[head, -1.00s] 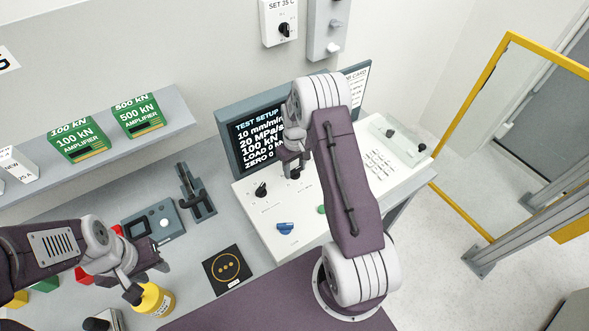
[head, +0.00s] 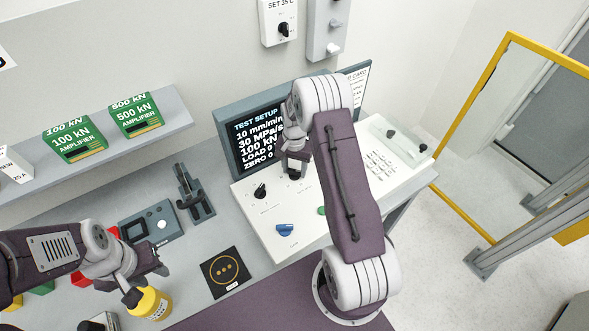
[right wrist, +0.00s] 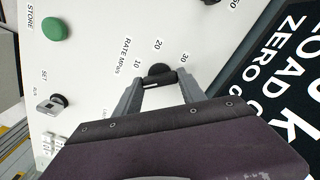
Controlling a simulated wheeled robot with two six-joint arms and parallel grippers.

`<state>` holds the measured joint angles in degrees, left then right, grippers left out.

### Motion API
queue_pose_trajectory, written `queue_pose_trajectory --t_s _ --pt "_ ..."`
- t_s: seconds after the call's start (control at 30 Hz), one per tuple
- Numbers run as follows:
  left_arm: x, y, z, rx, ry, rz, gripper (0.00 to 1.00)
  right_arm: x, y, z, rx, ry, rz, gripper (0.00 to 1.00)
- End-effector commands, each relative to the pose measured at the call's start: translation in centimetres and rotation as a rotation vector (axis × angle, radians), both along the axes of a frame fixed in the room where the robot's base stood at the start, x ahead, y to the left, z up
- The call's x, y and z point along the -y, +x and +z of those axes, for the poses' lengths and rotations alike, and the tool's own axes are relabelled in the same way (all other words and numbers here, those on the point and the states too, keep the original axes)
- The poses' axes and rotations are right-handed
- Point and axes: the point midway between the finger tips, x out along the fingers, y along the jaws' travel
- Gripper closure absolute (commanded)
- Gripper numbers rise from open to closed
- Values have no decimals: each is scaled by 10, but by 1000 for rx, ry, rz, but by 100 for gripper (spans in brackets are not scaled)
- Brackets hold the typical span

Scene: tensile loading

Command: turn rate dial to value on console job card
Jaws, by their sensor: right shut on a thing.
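The rate dial (right wrist: 159,70) is a small black knob on the white console, with 10, 20 and 30 printed around it under RATE MPa/s. My right gripper (right wrist: 161,86) is shut on the dial; in the head view the gripper (head: 291,170) reaches down to the console (head: 300,235). The screen (head: 255,125) reads 10 mm/min, 30 MPa/s and 100 kN. The job card (head: 358,82) stands right of the screen, partly behind my right arm; its value is unreadable. My left gripper (head: 148,275) hangs by a yellow jar (head: 152,303); its jaws are unclear.
Another black knob (head: 260,190), a blue knob (head: 285,230) and a green button (right wrist: 55,29) are on the console. A grey fixture (head: 194,195) and a control box (head: 150,226) lie left of it. Green amplifier boxes (head: 76,143) stand on the shelf.

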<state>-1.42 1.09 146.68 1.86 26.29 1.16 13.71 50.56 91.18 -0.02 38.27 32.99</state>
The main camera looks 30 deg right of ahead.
Motion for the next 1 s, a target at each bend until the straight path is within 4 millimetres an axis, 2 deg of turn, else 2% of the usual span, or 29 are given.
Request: queue_pose_trajectory --t_s 0.5,1.0 --pt "0 0 -4 0 0 0 64 0 1 0 3 -1 -454 93" --pt "0 0 -6 0 0 0 64 0 1 1 3 0 -673 93"
